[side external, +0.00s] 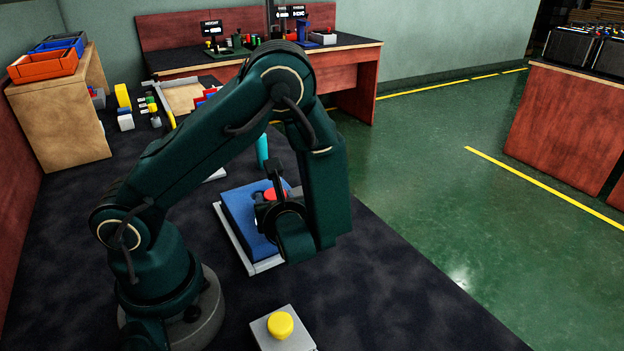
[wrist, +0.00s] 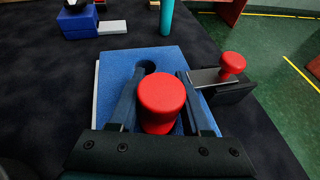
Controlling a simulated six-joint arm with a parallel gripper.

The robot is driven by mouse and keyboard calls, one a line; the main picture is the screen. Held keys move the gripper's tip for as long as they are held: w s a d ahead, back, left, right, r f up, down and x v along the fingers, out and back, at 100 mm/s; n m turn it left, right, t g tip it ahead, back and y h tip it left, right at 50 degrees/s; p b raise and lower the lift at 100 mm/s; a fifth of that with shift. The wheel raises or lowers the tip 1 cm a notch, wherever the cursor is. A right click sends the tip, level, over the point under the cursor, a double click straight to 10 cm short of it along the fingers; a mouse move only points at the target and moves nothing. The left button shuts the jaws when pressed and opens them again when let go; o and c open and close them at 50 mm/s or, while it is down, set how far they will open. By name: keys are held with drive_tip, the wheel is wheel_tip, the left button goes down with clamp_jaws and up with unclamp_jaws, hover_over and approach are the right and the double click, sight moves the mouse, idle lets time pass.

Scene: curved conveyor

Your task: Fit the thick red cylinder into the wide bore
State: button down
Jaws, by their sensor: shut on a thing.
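My gripper (wrist: 158,84) is shut on the thick red cylinder (wrist: 161,95), with one dark finger on each side of it in the wrist view. The cylinder is over the near part of the blue block (wrist: 112,75), and its lower end is hidden. A dark round bore (wrist: 147,67) shows in the block just beyond the cylinder; other bores may be hidden. In the side view the blue block (side external: 239,212) lies on a pale base, and the red top (side external: 275,194) shows beside my gripper (side external: 276,203). I cannot tell whether the cylinder touches the block.
A second red-topped piece (wrist: 232,64) stands on a grey and dark block to the right. A cyan cylinder (side external: 262,150) stands behind the blue block. A yellow knob (side external: 281,325) on a grey block stands in front. The dark table at front right is clear.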

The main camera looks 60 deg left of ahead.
drive_tip(key=shift+f, duration=0.1)
drive_tip(key=c, duration=0.6)
unclamp_jaws()
drive_tip(key=shift+c, duration=0.2)
